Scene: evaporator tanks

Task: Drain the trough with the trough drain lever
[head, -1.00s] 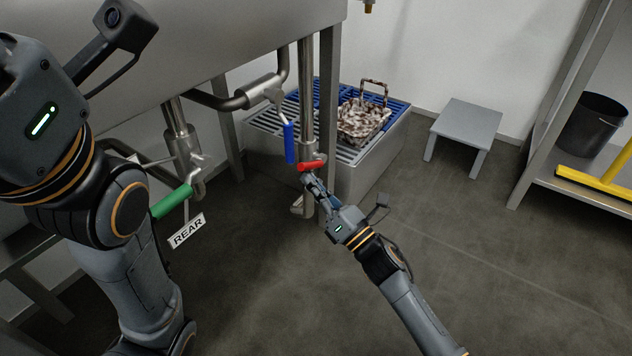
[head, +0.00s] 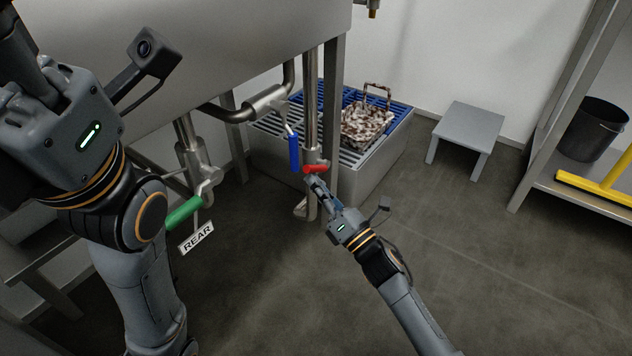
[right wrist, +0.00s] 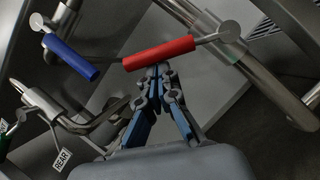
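Three valve levers hang under the steel tank, and only the one with green grip (head: 184,213) shows a readable tag (head: 197,238), "REAR". The red lever (head: 315,168) is on a vertical pipe; in the right wrist view the red grip (right wrist: 158,54) lies across, just beyond my fingertips. The blue lever (head: 294,153) hangs down beside it. My right gripper (head: 314,182) has its fingertips together at the red grip, touching or almost touching, not around it. My left gripper's housing (head: 60,130) is at the upper left; its fingertips are out of frame.
The tank (head: 200,60) overhangs the levers, with pipes and a leg (head: 334,110) close to my right gripper. A floor basin with a grate (head: 360,165) holds a soiled basket (head: 368,125). A grey stool (head: 468,125) and a shelf with a black bucket (head: 592,128) stand right. The middle floor is clear.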

